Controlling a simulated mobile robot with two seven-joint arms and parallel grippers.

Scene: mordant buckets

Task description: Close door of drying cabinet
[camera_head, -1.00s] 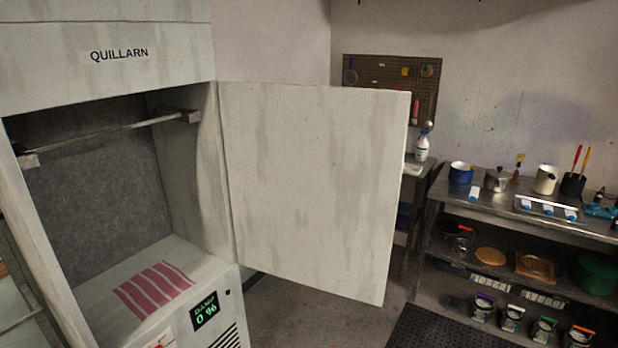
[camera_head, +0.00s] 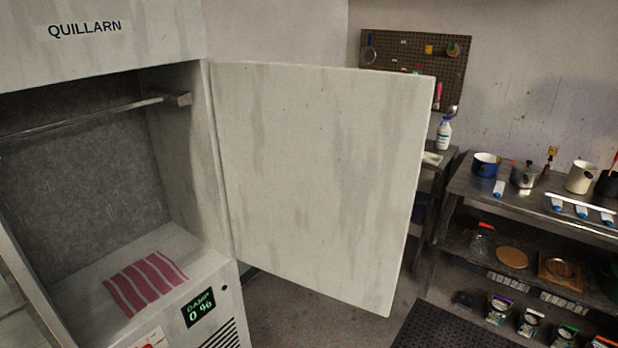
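The drying cabinet (camera_head: 105,35), labelled QUILLARN, stands at the left. Its pale, stained door (camera_head: 315,180) is wide open, hinged on the cabinet's right side and swung out to the right. Inside, a red and white striped cloth (camera_head: 145,281) lies flat on the cabinet floor. A hanging rail (camera_head: 90,118) spans the upper part of the cabinet and is bare. The display (camera_head: 198,308) below the opening reads damp 0 %. Neither of my grippers is in view.
A metal shelf unit (camera_head: 530,207) at the right holds pots, cups and tools, with several labelled jars below. A small side table (camera_head: 438,165) with a spray bottle (camera_head: 444,132) stands behind the door. A black mat (camera_head: 450,328) lies on the floor. Floor right of the door is partly clear.

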